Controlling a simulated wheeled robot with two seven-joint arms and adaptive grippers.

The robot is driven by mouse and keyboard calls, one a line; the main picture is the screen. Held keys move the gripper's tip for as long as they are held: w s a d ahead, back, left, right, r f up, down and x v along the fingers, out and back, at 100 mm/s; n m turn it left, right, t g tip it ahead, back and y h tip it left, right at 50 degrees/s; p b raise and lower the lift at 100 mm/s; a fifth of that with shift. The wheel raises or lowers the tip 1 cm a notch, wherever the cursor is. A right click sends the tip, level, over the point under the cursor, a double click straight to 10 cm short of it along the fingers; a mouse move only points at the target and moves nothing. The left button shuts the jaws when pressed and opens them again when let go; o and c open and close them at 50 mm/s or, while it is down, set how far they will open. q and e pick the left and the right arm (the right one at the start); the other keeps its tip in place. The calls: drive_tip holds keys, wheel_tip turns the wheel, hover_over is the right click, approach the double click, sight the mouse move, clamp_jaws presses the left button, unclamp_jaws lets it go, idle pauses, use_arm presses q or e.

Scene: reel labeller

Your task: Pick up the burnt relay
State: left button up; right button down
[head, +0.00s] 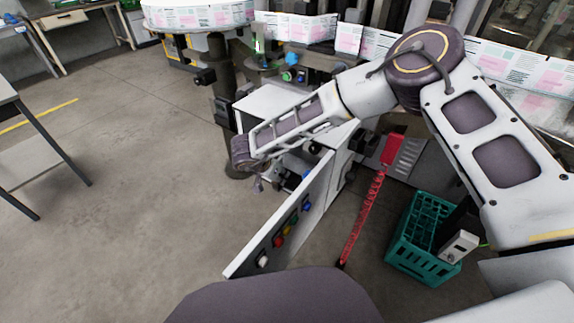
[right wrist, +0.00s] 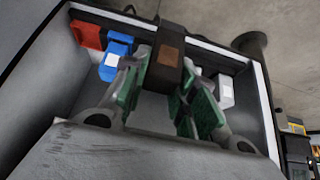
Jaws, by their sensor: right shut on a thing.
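The burnt relay is a dark brown-black block (right wrist: 168,58) with a brownish label, seen in the right wrist view. My right gripper (right wrist: 165,78) is shut on it, with a green-padded finger on either side. I cannot tell whether the relay is still seated. My left gripper is not in view.
A red relay (right wrist: 87,34), blue relays (right wrist: 115,58) and a white one (right wrist: 224,90) stand close beside it in the box. The cabinet door (head: 300,226), with coloured buttons, hangs open. A teal crate (head: 408,262) stands on the floor at right.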

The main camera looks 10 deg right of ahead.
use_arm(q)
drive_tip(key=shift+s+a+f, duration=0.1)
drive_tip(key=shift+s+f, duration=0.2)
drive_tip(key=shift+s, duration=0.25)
use_arm(e)
drive_tip(key=s+a, duration=0.6)
drive_tip(key=shift+s+a, duration=0.3)
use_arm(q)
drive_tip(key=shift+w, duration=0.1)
